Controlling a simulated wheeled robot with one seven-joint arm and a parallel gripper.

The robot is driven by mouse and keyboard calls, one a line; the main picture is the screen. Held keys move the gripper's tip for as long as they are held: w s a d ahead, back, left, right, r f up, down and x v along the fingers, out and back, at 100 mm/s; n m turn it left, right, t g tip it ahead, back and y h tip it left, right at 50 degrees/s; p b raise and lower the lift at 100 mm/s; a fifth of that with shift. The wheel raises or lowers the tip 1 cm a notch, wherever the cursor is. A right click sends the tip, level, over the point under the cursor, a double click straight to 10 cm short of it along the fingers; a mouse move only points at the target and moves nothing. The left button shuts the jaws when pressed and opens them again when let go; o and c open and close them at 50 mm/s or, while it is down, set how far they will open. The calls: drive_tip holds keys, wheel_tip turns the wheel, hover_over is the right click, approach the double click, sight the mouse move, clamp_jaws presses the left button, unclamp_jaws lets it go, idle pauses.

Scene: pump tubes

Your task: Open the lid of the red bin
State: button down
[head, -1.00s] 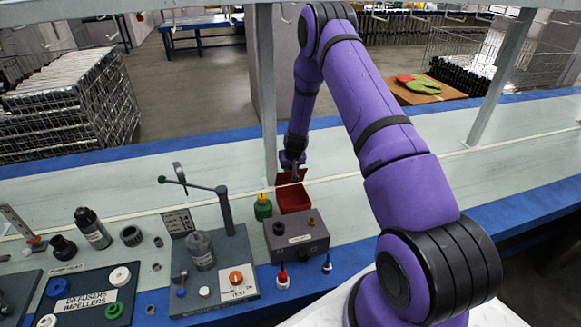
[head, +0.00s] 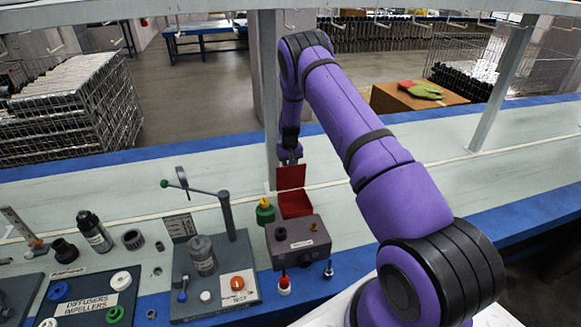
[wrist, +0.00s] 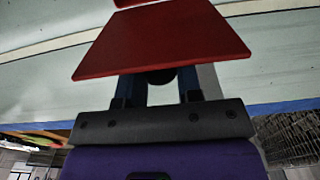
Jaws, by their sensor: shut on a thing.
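The red bin (head: 296,209) stands on the pale bench behind a grey box, in the middle of the head view. Its red lid (head: 291,177) stands raised at the bin's back edge, about upright. The lid also shows large in the wrist view (wrist: 165,38). My gripper (head: 289,154) is behind the lid, at its upper edge, and the lid partly covers it. In the wrist view the fingers of my gripper (wrist: 161,90) reach behind the lid, with a dark part between them. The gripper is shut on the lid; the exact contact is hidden.
A grey box (head: 298,242) with a knob stands just in front of the bin. A green-and-yellow container (head: 265,210) stands close at the bin's left. A grey post (head: 268,100) rises close to my gripper. The bench right of the bin is clear.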

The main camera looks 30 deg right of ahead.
idle(0.3)
drive_tip(key=c, duration=0.8)
unclamp_jaws()
wheel_tip(320, 180, up, 11)
drive_tip(key=shift+s+f, duration=0.1)
drive_tip(key=shift+f, duration=0.05)
